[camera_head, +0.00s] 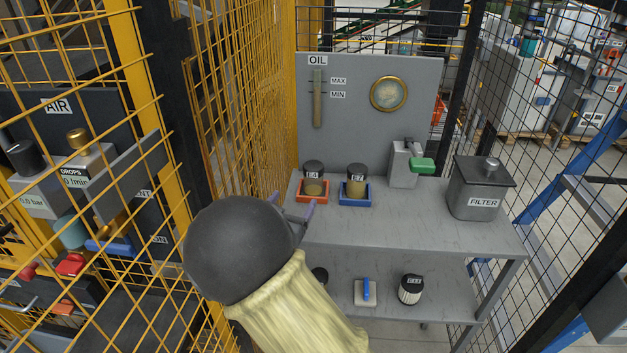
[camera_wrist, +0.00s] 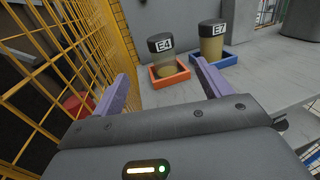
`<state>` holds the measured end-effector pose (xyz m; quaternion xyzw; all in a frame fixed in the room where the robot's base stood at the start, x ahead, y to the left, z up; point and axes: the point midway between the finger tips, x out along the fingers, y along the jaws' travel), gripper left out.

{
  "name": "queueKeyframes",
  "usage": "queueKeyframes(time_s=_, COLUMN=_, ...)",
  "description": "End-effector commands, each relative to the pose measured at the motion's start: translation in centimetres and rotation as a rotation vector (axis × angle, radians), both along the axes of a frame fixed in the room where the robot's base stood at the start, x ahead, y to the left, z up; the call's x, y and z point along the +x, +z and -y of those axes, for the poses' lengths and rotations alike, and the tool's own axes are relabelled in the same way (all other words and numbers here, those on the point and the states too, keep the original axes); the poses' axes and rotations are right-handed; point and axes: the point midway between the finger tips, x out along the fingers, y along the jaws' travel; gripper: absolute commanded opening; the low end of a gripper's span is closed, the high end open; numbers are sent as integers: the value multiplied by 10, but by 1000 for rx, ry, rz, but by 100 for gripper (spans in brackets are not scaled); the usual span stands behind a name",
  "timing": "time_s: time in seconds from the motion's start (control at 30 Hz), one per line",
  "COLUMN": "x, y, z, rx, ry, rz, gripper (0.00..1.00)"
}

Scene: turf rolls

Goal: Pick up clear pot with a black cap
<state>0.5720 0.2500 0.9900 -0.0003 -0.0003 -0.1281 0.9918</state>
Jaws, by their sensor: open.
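Two clear pots with black caps stand on the upper shelf. The pot labelled E4 (camera_head: 314,179) holds brownish contents and stands in an orange-red tray (camera_head: 314,199). The pot labelled E7 (camera_head: 356,182) holds yellowish contents and stands in a blue tray (camera_head: 355,202) to its right. In the wrist view, E4 (camera_wrist: 166,58) is ahead between the finger directions and E7 (camera_wrist: 211,42) is farther right. My gripper (camera_head: 293,206) is open and empty, with purple fingers, short of the E4 pot at the shelf's left side. It also shows in the wrist view (camera_wrist: 160,80).
A yellow mesh fence (camera_head: 240,100) runs close along the left. A grey can with a green part (camera_head: 404,165) and a FILTER box (camera_head: 480,190) stand right on the grey shelf (camera_head: 410,225). Items sit on the lower shelf (camera_head: 385,305). The upper shelf's front middle is clear.

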Motion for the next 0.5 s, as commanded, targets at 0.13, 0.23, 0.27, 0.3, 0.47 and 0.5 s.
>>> queueKeyframes(time_s=0.13, x=27, y=1, z=8, rx=0, ry=-4, rz=1, gripper=77)
queueKeyframes(time_s=0.23, x=44, y=1, z=13, rx=1, ry=-4, rz=1, gripper=77)
queueKeyframes(time_s=0.27, x=49, y=1, z=14, rx=1, ry=-4, rz=1, gripper=77)
queueKeyframes(time_s=0.3, x=56, y=1, z=16, rx=1, ry=-5, rz=1, gripper=77)
queueKeyframes(time_s=0.47, x=81, y=1, z=23, rx=0, ry=-3, rz=0, gripper=77)
queueKeyframes(time_s=0.5, x=86, y=0, z=24, rx=0, ry=-4, rz=0, gripper=77)
